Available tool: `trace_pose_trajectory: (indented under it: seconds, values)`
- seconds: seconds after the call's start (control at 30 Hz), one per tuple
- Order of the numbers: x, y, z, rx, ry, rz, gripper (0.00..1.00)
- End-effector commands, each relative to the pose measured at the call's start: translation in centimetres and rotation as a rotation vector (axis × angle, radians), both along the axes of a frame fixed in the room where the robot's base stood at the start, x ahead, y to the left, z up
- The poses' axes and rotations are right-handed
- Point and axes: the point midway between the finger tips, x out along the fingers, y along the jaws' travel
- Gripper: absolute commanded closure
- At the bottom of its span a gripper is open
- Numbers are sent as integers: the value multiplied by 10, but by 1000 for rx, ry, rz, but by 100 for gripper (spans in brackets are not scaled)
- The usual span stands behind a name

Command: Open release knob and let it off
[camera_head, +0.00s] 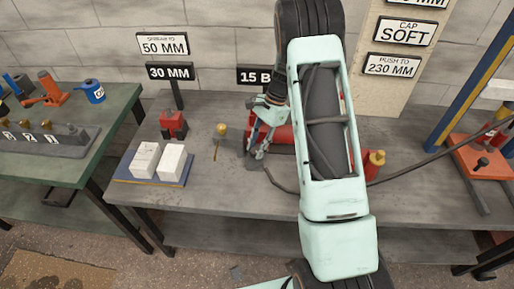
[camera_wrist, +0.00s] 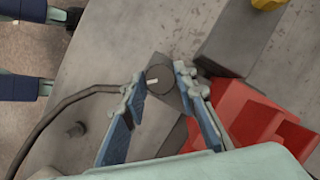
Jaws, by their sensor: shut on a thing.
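The release knob (camera_wrist: 157,78) is a dark round knob with a white mark across its face. It shows in the wrist view between my fingertips. My gripper (camera_wrist: 160,80) is closed on it from both sides with its blue-grey fingers. In the head view my gripper (camera_head: 258,148) reaches down to the bench at the left end of a red cylinder body (camera_head: 284,136). The knob is hidden there by my fingers, and my arm covers the middle of the red body. In the wrist view a red blocky part (camera_wrist: 250,112) lies right of the knob.
A black hose (camera_wrist: 62,104) curves left of my gripper; another stretch (camera_head: 420,162) runs to an orange-red base (camera_head: 478,158). White blocks on a blue tray (camera_head: 125,181), a red fixture (camera_head: 173,125) and a brass-topped pin (camera_head: 221,130) stand left. The bench front is clear.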

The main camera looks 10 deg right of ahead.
Motion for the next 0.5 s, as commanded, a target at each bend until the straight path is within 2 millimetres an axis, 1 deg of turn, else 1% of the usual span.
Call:
trace_pose_trajectory:
  seconds: [0.2,0.5]
  values:
    - [2,1,-1,0,-1,206,98]
    - [3,2,-1,-1,-1,450,98]
